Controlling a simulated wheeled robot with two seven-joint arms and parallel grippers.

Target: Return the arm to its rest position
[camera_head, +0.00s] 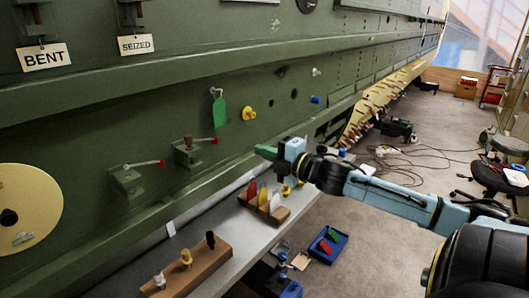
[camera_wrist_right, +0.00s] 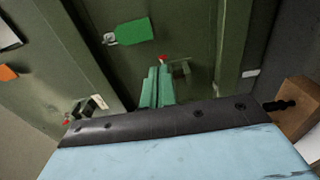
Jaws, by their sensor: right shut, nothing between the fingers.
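My right arm (camera_head: 390,197) comes in from the right in the head view and reaches toward the green fuselage panel (camera_head: 120,100). My right gripper (camera_head: 266,152) has green fingers, pressed together and empty, and stands over the shelf in front of the panel. In the wrist view the closed fingers (camera_wrist_right: 157,86) point at the green panel surface. A green tag (camera_head: 219,111) hangs on the panel to the left of the gripper, apart from it; it also shows in the wrist view (camera_wrist_right: 134,32). My left gripper is out of view.
A wooden block with coloured tags (camera_head: 264,207) lies on the grey shelf below the gripper. Another block (camera_head: 186,272) holds several pegs. Red-handled clamps (camera_head: 140,178) stick out from the panel. A blue tray (camera_head: 327,245) is lower down. Open floor lies right, with cables and a stool.

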